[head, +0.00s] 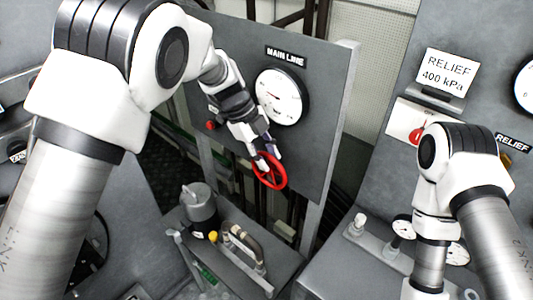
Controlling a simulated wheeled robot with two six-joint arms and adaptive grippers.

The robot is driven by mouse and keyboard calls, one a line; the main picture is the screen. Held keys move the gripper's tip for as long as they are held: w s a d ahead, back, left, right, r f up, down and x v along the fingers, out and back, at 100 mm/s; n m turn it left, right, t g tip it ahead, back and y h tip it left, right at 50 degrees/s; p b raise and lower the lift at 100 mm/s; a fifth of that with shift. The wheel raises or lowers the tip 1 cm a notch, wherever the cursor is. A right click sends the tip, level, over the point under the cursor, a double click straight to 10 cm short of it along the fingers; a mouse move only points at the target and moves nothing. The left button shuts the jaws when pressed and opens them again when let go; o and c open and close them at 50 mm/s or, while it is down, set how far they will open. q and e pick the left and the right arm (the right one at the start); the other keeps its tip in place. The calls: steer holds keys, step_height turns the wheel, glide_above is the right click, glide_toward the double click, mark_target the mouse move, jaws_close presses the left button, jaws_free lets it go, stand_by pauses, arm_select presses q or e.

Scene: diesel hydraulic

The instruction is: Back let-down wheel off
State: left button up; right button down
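A red handwheel (281,175) sits on the grey panel below the round MAIN LINE gauge (281,97). My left gripper (266,160) is at the upper left part of the wheel's rim, with its fingers over or around it. It looks in contact, but I cannot tell whether the fingers are closed on the rim. The wheel's hub is partly hidden by the fingers. My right arm (465,160) is at the right, and its gripper is not visible. No label naming a let-down wheel is readable.
A grey canister (200,204) and a curved handle (246,243) stand on a bench below the panel. A RELIEF 400 kPa card (447,73) stands on the right panel above a red round control (417,134). Small gauges (404,228) lie low near my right arm.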

arm_select(q)
jaws_close()
steer(key=shift+f+b, duration=0.2)
steer(key=shift+b, duration=0.15)
steer(key=g+h+b, duration=0.1)
steer(key=b, duration=0.1)
steer(key=w+a+h+b, duration=0.1)
steer(key=b, duration=0.1)
steer(key=shift+f+g+h, duration=0.4)
steer(key=shift+a+r+b, duration=0.1)
steer(key=shift+a+b, duration=0.05)
steer(key=shift+b, duration=0.25)
steer(key=shift+r+h, duration=0.25)
steer(key=shift+h, duration=0.05)
steer(key=shift+o, duration=2)
jaws_free()
